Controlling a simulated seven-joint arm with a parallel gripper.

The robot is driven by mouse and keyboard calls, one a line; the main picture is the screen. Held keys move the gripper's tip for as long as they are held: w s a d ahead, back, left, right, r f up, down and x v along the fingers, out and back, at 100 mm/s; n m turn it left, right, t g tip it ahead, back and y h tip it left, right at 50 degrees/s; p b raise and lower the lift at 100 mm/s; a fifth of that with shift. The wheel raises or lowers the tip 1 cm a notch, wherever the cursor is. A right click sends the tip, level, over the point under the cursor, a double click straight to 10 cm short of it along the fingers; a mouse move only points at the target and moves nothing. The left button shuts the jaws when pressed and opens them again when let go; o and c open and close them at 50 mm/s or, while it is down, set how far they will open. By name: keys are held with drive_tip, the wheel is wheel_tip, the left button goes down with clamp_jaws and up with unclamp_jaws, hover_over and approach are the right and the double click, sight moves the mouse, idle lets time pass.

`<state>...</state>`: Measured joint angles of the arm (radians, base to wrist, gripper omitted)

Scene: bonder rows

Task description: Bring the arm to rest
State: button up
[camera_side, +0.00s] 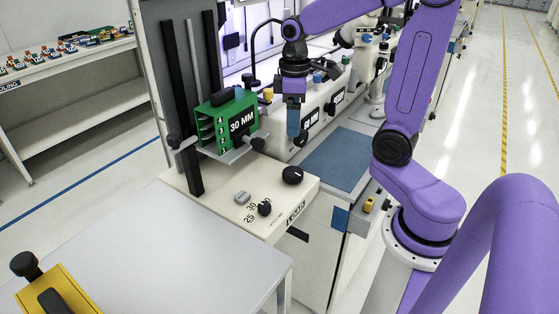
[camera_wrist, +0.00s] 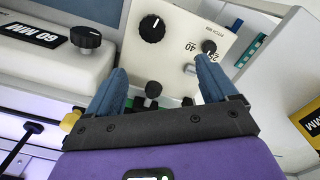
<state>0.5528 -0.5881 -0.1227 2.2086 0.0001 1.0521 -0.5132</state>
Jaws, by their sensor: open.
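My gripper (camera_side: 293,122) hangs with its blue fingers pointing down, to the right of the green 30 MM block (camera_side: 240,128) in the side view. In the wrist view my gripper (camera_wrist: 164,72) has its two blue fingers spread apart, with nothing held between them. A black knob (camera_wrist: 153,89) shows in the gap, apparently beyond the fingers. The purple arm is raised and bent above the bench.
The green block sits on a holder above the cream machine base (camera_side: 220,205) with black knobs (camera_side: 292,175). A blue-grey mat (camera_side: 336,158) lies beneath and right of my gripper. A grey table (camera_side: 150,260) bears a yellow piece (camera_side: 75,290). A shelf (camera_side: 90,110) stands left.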

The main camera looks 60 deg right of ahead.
drive_tip(key=s+a+f+n, duration=0.1)
drive_tip(key=s+a+n, duration=0.2)
drive_tip(key=s, duration=0.6)
drive_tip(key=s+a+f+n, duration=0.2)
drive_tip(key=s+a+n, duration=0.1)
drive_tip(key=s+a, duration=0.5)
drive_tip(key=shift+s+a+f, duration=0.15)
drive_tip(key=shift+s+a, duration=0.1)
drive_tip(key=shift+s, duration=0.7)
idle(4.0)
